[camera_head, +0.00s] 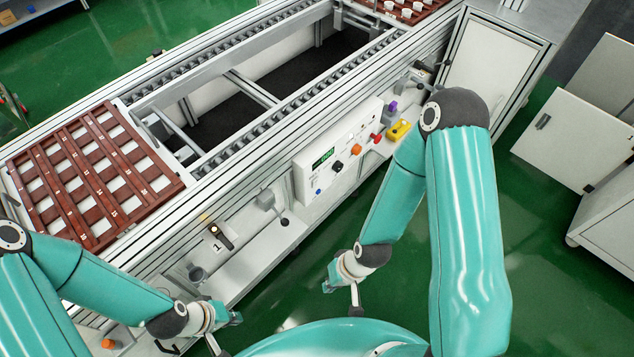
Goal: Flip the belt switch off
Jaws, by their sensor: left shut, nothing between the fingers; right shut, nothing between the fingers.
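A white control panel (340,152) with a green display, a black knob, an orange knob and a red button is fixed to the near side of the conveyor. A black lever (220,237) on a small light plate is mounted on the conveyor frame, left of the panel. I cannot tell for certain which control is the belt switch. My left gripper (216,344) is shut and empty, low at the bottom left, apart from the lever. My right gripper (355,299) is shut and empty over the green floor, below the panel and apart from it.
A brown slotted tray (92,176) lies at the conveyor's left end. A yellow device (398,130) sits right of the panel. White cabinets (573,140) stand at the right. Green floor is open in front of the conveyor.

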